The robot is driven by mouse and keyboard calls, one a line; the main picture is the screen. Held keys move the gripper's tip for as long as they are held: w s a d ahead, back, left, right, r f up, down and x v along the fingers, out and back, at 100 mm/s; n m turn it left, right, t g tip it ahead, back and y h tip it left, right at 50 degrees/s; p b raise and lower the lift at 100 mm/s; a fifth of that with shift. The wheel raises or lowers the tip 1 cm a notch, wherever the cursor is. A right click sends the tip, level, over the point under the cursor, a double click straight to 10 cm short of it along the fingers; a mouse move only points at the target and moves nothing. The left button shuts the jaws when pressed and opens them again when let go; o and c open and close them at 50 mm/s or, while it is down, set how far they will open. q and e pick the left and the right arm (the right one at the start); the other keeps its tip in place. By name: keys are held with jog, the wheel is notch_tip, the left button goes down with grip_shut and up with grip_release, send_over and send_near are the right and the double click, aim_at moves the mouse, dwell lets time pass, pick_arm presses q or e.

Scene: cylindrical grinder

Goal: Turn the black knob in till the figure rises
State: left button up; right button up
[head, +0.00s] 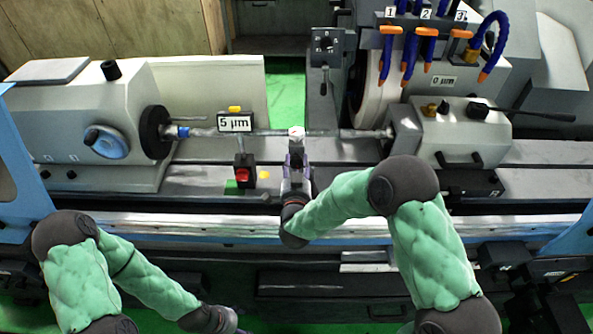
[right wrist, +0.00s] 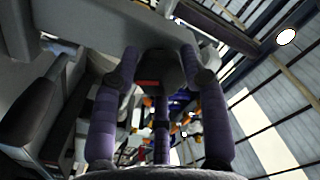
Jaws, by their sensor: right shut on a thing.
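My right gripper (head: 297,172) reaches up to the workpiece bar at the middle of the machine. In the right wrist view its purple fingers (right wrist: 162,95) are closed on a dark knob (right wrist: 160,68). The knob is mostly hidden by the gripper in the head view. A small post with a pale top (head: 296,131) stands at the bar just beyond the gripper. A display reads 5 µm (head: 235,122), left of the gripper, and a label on the wheel head reads 0 µm (head: 444,82). My left gripper (head: 228,320) is low at the bottom edge, partly cut off; its jaws are unclear.
The long bar (head: 345,133) runs between the left chuck (head: 154,132) and the right tailstock (head: 455,135). The grinding wheel (head: 374,95) and blue hoses with orange nozzles (head: 424,48) are behind.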

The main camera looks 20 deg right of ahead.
jog(key=shift+f+m+b, duration=0.15)
jog(key=shift+m+b, duration=0.45)
jog(key=shift+m, duration=0.1)
jog(key=o, duration=1.2)
jog(key=shift+c, duration=0.2)
jog(key=v, duration=1.2)
